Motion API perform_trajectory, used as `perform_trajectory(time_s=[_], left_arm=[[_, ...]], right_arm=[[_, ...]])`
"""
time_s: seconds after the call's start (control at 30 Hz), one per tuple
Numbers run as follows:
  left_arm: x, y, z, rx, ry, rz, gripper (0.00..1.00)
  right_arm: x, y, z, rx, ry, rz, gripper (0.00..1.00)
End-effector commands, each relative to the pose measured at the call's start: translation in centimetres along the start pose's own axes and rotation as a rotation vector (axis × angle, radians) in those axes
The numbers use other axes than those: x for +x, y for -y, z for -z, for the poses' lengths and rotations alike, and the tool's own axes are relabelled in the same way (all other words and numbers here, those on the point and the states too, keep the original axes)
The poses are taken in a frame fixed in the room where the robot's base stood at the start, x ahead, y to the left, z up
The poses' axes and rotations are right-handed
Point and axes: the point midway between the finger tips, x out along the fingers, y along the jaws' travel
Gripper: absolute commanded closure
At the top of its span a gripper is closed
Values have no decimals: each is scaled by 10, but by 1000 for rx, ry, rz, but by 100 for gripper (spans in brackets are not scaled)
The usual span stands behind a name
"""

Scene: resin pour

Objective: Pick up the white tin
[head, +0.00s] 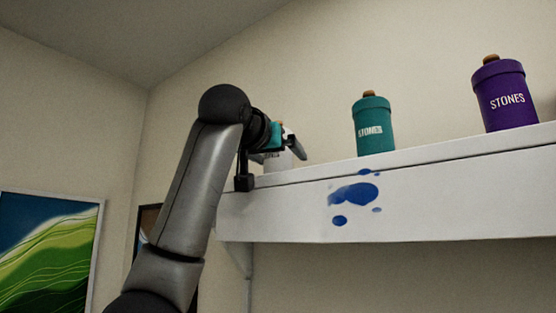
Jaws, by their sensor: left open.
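The white tin (285,160) stands on the left end of the white shelf (400,205), mostly hidden behind my left gripper. Only a pale lower part of it shows clearly. My left gripper (270,160) is open at the tin, with one dark finger on its left and a grey finger across its upper right. I cannot tell whether the fingers touch it. A small teal patch and an orange-brown bit show by the gripper; I cannot tell what they belong to. My right gripper is not in view.
A teal tin (374,127) with a cork knob stands right of the gripper on the shelf. A purple tin (505,97) labelled STONES stands further right. Blue splashes (355,194) mark the shelf front. A green and blue picture (45,250) is at lower left.

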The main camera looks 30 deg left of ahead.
Motion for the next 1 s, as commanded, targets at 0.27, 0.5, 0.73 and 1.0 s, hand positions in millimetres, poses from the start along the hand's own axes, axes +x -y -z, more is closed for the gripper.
perform_trajectory(time_s=[0.27, 0.5, 0.73, 1.0], left_arm=[[0, 0, 0, 0, 1, 1, 25], [0, 0, 0, 0, 0, 0, 52], [0, 0, 0, 0, 0, 0, 78], [-1, 0, 0, 0, -1, 0, 88]], right_arm=[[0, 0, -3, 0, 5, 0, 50], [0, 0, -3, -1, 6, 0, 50], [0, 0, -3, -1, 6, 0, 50], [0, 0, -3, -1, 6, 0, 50]])
